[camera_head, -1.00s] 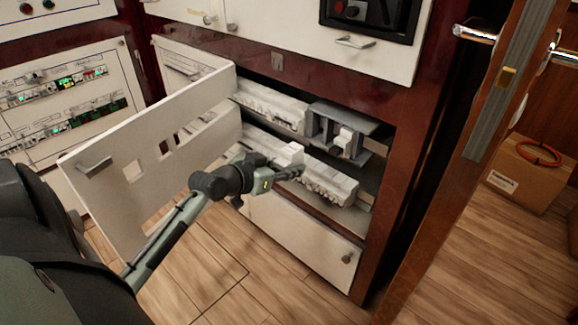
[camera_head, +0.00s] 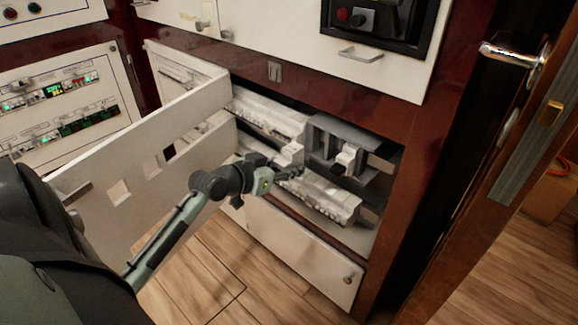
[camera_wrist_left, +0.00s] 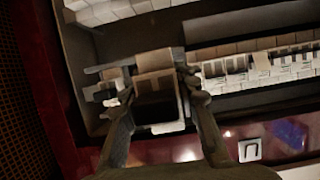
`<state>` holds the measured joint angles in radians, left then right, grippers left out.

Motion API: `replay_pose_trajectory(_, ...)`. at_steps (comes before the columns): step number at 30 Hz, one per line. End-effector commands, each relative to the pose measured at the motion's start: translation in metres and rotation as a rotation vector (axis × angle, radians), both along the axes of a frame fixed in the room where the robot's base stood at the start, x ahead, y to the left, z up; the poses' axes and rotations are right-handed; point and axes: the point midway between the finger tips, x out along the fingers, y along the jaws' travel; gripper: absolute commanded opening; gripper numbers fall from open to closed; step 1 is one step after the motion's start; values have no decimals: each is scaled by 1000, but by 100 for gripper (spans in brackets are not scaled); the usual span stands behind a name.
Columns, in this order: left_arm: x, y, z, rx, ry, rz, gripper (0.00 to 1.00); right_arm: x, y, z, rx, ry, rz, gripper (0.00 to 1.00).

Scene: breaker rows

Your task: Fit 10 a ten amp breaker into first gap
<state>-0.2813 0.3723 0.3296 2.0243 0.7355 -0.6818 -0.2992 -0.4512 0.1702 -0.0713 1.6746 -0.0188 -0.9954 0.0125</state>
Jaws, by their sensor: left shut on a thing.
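My left gripper (camera_head: 284,172) reaches into the open cabinet, in front of the breaker rows. It is shut on a pale, block-shaped breaker (camera_head: 292,153). In the left wrist view the gripper (camera_wrist_left: 160,92) has one finger on each side of the breaker (camera_wrist_left: 155,85), whose near face is in dark shade. An upper row (camera_head: 262,113) and a lower row (camera_head: 325,195) of white breakers run along the cabinet. The arm and held breaker cover part of the lower row. I cannot make out the first gap or any rating marks. My right gripper is not in view.
The white hinged panel (camera_head: 110,215) with cut-out windows stands open at the left, close to my arm. A grey frame (camera_head: 325,135) with a white block (camera_head: 346,158) sits right of the upper row. A dark red post (camera_head: 400,200) bounds the cabinet at the right.

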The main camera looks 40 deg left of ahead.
Motion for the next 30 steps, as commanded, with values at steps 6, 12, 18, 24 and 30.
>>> replay_pose_trajectory(6, 0, 0, 2, 1, 0, 1, 0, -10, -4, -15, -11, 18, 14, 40)
replay_pose_trajectory(12, 12, -1, 2, 1, -3, 2, 0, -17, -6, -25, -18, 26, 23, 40)
replay_pose_trajectory(18, 32, -2, 3, 1, -3, 1, 0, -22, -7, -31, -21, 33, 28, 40)
replay_pose_trajectory(24, 48, -4, 2, 0, -3, 1, 0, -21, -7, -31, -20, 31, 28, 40)
replay_pose_trajectory(30, 57, -4, 2, 1, -2, 2, 0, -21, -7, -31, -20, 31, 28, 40)
